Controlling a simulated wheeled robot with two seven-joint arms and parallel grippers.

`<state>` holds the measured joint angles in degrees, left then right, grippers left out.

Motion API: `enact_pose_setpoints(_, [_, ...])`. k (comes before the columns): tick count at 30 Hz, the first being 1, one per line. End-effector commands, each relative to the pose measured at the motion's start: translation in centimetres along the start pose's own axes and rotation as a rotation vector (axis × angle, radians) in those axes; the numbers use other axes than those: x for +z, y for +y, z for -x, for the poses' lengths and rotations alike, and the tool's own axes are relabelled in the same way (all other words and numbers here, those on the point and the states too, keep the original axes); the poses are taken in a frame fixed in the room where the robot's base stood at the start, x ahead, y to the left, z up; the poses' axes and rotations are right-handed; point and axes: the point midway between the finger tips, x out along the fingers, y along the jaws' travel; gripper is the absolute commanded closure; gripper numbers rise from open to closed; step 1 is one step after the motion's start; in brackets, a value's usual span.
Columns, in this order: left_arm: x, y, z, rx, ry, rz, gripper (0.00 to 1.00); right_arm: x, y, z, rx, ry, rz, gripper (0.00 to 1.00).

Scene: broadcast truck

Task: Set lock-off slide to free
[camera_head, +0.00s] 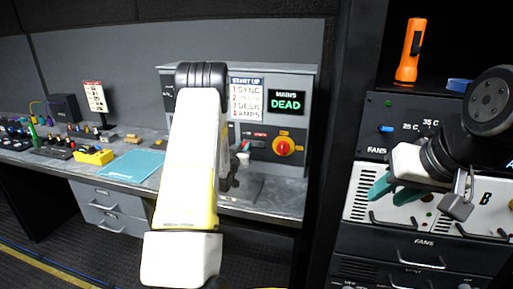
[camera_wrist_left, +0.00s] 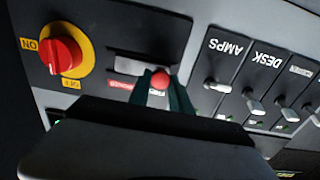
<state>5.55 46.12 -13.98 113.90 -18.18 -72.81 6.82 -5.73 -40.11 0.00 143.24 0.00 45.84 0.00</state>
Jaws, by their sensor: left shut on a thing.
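The lock-off slide has a round red knob (camera_wrist_left: 161,78) in a pale slot plate (camera_wrist_left: 132,64) in the left wrist view. The knob sits toward the right end of that slot. A red label (camera_wrist_left: 121,85) lies beside it; a small white label under the knob is partly covered and unclear. My left gripper (camera_wrist_left: 164,93) is shut on the knob, its teal fingers on either side. In the head view my left arm hides most of the slide; my left gripper (camera_head: 243,157) shows only partly at the panel. My right gripper (camera_head: 393,191) is open and empty before the right rack.
A red rotary switch (camera_head: 284,146) on a yellow plate is close beside the slide; it also shows in the left wrist view (camera_wrist_left: 62,54). Amps and desk sliders (camera_wrist_left: 254,101) are on the other side. The mains display (camera_head: 287,102) reads DEAD. An orange torch (camera_head: 410,50) stands on the rack.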

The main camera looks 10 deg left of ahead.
Motion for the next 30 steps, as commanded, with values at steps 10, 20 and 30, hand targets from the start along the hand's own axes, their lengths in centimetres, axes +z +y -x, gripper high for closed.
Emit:
enact_pose_setpoints(10, [0.0,-0.3,0.1,-0.007,0.000,-0.001,0.54,0.0,0.0,0.0,0.000,0.000,0.000,0.64])
enact_pose_setpoints(20, [0.0,-0.4,3.1,-0.009,-0.002,0.001,0.54,0.0,0.0,0.0,0.000,0.000,0.000,0.64])
enact_pose_setpoints(30, [0.1,-0.4,7.6,-0.009,-0.002,-0.001,0.54,0.0,0.0,0.0,0.000,0.000,0.000,0.64])
